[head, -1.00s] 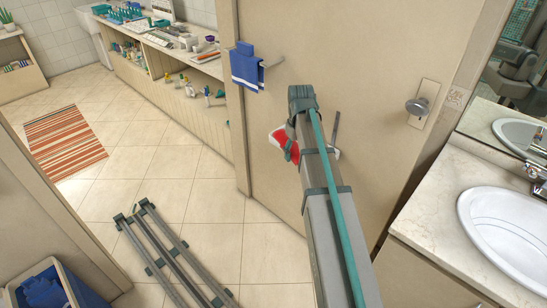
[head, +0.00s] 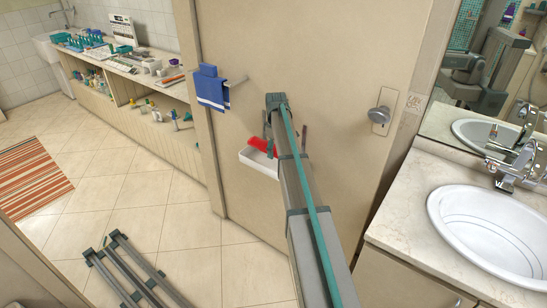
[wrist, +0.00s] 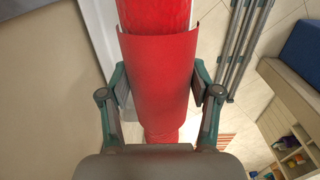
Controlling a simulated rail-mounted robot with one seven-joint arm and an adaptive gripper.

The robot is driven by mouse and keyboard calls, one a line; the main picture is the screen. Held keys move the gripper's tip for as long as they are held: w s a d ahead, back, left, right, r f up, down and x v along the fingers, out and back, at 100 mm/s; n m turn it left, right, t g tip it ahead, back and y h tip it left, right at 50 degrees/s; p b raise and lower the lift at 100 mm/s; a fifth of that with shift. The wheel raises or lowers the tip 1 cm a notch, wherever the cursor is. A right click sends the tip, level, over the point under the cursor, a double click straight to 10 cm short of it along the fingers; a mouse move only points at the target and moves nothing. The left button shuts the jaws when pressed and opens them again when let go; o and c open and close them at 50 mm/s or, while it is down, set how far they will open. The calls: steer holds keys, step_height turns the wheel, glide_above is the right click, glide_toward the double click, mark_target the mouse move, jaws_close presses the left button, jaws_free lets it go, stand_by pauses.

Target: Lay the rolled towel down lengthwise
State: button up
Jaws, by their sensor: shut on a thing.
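The red rolled towel (wrist: 152,70) is between the two fingers of my gripper (wrist: 158,88), which is shut on it. A smooth red band wraps its middle. In the wrist view the towel runs up and down the picture, its top end cut off by the frame edge. In the head view only a small red part of the towel (head: 264,146) shows left of my arm, in front of the door. My arm hides the rest and most of the gripper there.
A white tray-like thing (head: 258,162) shows just below the towel, partly hidden by my arm. A blue towel (head: 212,92) hangs on a door bar. The washbasin counter (head: 400,205) is at right, a cluttered shelf unit (head: 120,80) at left. Grey rails (head: 135,270) lie near the floor.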

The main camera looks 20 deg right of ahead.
steer(key=p, duration=0.2)
glide_above(274, 166)
step_height(274, 166, down, 5)
steer(key=shift+w+r, duration=0.1)
steer(key=shift+r, duration=0.05)
steer(key=shift+w+f, duration=0.15)
steer(key=shift+f, duration=0.2)
steer(key=shift+f+p, duration=0.65)
steer(key=shift+f, duration=0.8)
steer(key=shift+f, duration=0.1)
steer(key=o, duration=1.4)
step_height(274, 166, up, 12)
steer(key=b, duration=0.4)
